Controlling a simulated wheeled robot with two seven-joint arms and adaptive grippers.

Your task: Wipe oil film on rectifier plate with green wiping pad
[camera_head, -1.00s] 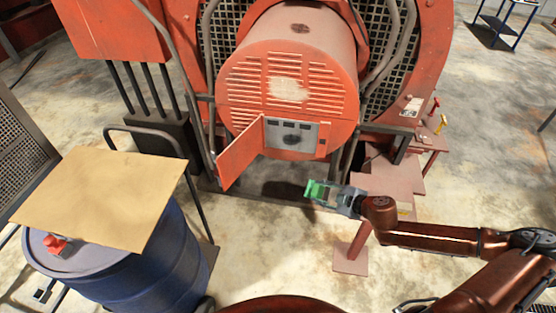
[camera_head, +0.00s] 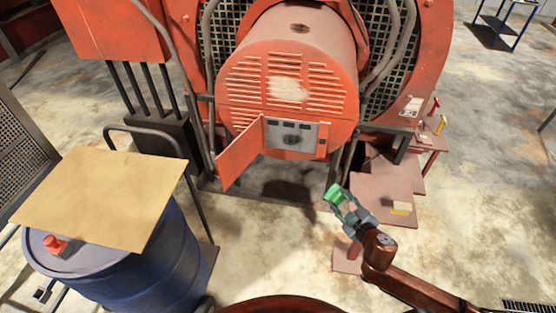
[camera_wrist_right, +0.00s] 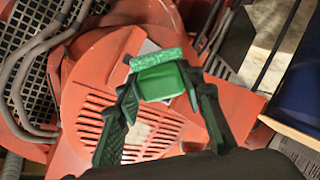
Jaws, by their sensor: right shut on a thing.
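My right gripper (camera_head: 345,203) is shut on the green wiping pad (camera_head: 335,194). It holds the pad in the air in front of and to the lower right of the orange round housing, clear of it. In the right wrist view the pad (camera_wrist_right: 160,74) sits between the fingertips (camera_wrist_right: 158,90), with a lighter green rough face beyond its grip block. The grey rectifier plate (camera_head: 290,136) is in the opening at the bottom of the housing, behind an open orange door (camera_head: 241,156). A dark patch shows on its middle. The pad and plate are apart. My left gripper is not in view.
A blue drum (camera_head: 160,262) with a tan board (camera_head: 105,197) on top and a small red item (camera_head: 55,245) stands at left. The open door juts out left of the plate. A red stand (camera_head: 385,195) is behind my right gripper. Open floor lies before the housing.

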